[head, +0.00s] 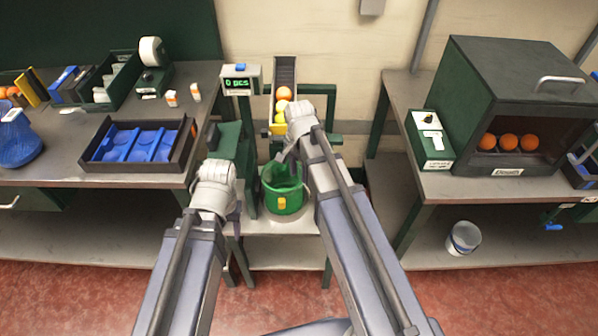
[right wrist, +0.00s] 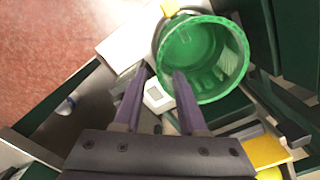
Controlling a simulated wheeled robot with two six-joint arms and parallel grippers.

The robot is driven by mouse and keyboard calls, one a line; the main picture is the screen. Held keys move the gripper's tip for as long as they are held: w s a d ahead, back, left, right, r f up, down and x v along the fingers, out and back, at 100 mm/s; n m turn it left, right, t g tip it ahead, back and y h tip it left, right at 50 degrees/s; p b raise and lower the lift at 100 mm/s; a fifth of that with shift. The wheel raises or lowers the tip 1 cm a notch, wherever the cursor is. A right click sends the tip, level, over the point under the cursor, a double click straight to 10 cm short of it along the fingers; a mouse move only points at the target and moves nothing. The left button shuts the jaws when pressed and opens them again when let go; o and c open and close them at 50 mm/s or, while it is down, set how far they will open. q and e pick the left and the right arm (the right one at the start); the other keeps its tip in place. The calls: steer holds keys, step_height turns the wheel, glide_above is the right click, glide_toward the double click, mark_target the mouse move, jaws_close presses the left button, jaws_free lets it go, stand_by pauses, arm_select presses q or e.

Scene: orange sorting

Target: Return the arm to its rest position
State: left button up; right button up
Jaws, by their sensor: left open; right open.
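My right arm reaches forward over the middle stand. Its gripper (head: 284,152) is just above and behind the green bucket (head: 283,201), partly hidden by the wrist. In the right wrist view the fingers (right wrist: 160,72) are apart with nothing between them, and one tip overlaps the rim of the bucket (right wrist: 203,99). The bucket looks empty inside there. My left gripper (head: 237,213) is to the left of the bucket, low beside the stand, mostly hidden by its wrist; no held object shows.
A chute (head: 285,72) with an orange (head: 284,93) and yellow fruit stands behind my right wrist. A display (head: 240,80) is left of it. A blue-lined tray (head: 138,142) lies on the left bench. A dark cabinet (head: 520,85) holding oranges stands right; a white bucket (head: 463,238) is below.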

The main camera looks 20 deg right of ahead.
stand_by(0.3)
steer(key=s+a+r+n+h+p, duration=0.1)
steer(key=s+a+r+n+p, duration=0.3)
steer(key=s+a+n, duration=0.7)
steer(key=s+n, duration=0.3)
steer(key=shift+s+n, duration=0.2)
steer(key=shift+n, duration=0.2)
